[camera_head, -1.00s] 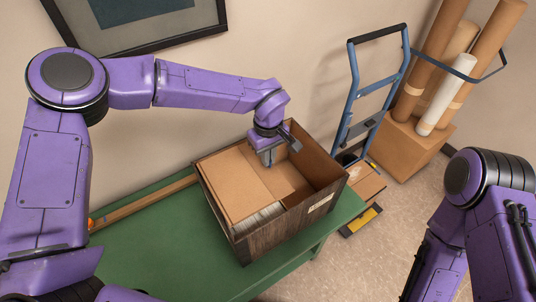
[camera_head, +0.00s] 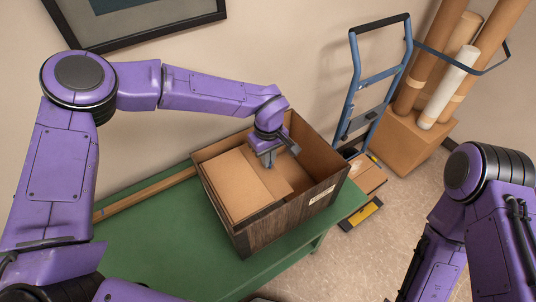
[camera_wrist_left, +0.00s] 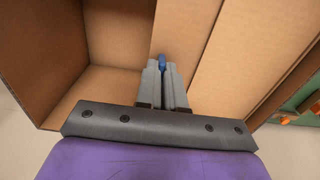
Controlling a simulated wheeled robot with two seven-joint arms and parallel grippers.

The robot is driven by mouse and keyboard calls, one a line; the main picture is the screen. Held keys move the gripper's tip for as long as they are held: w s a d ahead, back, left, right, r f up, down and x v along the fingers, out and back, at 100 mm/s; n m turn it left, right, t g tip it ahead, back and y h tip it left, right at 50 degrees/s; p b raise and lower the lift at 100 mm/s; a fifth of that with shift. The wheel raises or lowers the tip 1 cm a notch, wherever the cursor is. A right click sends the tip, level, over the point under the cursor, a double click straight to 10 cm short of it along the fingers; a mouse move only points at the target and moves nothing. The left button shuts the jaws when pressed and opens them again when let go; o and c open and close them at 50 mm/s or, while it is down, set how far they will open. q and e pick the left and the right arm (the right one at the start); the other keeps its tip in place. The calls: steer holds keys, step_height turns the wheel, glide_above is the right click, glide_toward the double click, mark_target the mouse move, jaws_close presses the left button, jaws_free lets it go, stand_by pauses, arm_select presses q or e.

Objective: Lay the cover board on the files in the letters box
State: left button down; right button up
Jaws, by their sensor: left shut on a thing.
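The letters box (camera_head: 262,236) is a dark wooden crate with a pale label on its right side, standing on a green bench. A flat tan cover board (camera_head: 237,183) lies inside its left part, and no file edges show now. A second tan strip shows along its right edge. My left gripper (camera_head: 268,165) points down inside the box, at the board's right edge. In the left wrist view its fingers (camera_wrist_left: 163,82) are shut on a small blue piece (camera_wrist_left: 162,61) at the edge of a tan panel. My right gripper is out of view.
A blue hand truck (camera_head: 357,85) and a carton (camera_head: 405,140) with rolled tubes stand at the right.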

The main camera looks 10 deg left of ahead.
arm_select(q)
steer(key=shift+f+b, duration=0.7)
steer(key=shift+f, duration=1.05)
steer(key=c, duration=1.2)
jaws_free()
steer(key=shift+c, duration=0.3)
steer(key=shift+r, duration=0.1)
step_height(320, 180, up, 5)
steer(key=p, duration=0.5)
steer(key=shift+r, duration=0.9)
